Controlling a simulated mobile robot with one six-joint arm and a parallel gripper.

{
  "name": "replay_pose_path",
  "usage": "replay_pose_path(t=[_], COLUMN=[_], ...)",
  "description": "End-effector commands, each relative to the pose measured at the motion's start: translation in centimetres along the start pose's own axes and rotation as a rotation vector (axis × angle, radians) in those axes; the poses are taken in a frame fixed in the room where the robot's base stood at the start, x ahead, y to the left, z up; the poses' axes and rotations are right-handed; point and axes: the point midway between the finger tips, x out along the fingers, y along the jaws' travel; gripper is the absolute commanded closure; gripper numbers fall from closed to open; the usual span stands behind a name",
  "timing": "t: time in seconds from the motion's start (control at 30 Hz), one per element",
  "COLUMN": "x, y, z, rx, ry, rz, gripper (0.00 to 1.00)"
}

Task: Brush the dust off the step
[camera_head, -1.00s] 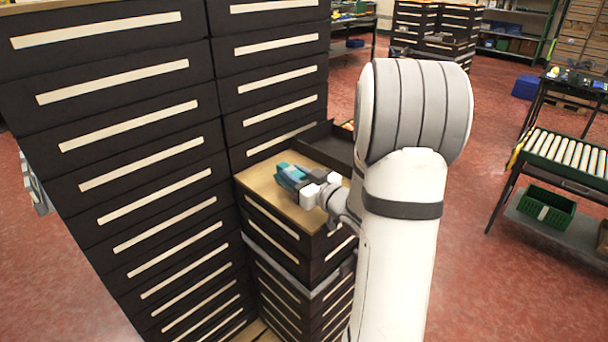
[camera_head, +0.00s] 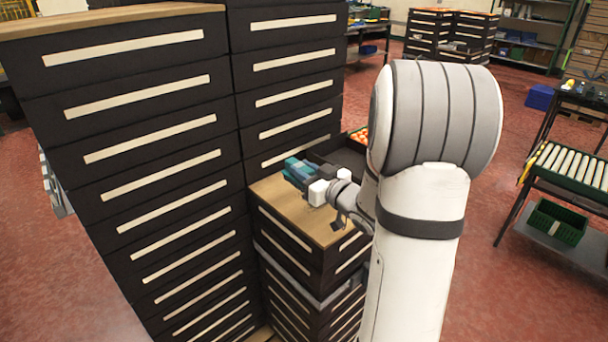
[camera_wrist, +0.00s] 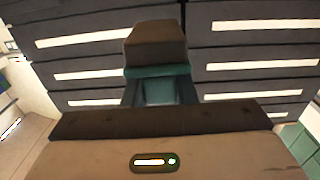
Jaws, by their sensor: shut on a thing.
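The step appears to be the wooden top (camera_head: 318,218) of the low dark drawer stack, in the middle of the head view. My gripper (camera_head: 311,180) is over the back part of this top, shut on a teal brush (camera_head: 296,169). In the wrist view the brush (camera_wrist: 157,72) shows as a brown block with a teal band, pointing away from my gripper. I cannot tell whether the brush touches the wood. No dust can be made out at this size.
Tall dark drawer stacks (camera_head: 150,150) with pale label strips stand left of and behind the step. A dark open tray (camera_head: 345,152) lies behind it. A roller table (camera_head: 570,165) with a green crate (camera_head: 556,222) below stands at right. Red floor between is clear.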

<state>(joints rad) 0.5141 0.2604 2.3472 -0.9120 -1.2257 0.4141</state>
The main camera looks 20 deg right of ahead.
Motion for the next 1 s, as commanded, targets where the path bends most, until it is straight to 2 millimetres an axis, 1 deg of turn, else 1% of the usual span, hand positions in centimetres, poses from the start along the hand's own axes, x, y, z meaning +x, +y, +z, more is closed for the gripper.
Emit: replay_pose_path(t=[0.03,0.37,0.47,0.7,1.0], x=[0.0,-0.1,-0.1,-0.1,-0.1], y=[0.0,0.1,0.1,0.2,0.2], z=[-0.3,-0.4,-1.0,-3.2,-3.1], rx=[0.000,0.000,-0.001,-0.001,0.000], ry=[0.000,-0.002,-0.002,-0.001,-0.002], rz=[0.001,0.003,0.004,0.004,0.005], gripper=[1.00,1.00,1.00,1.00,1.00])
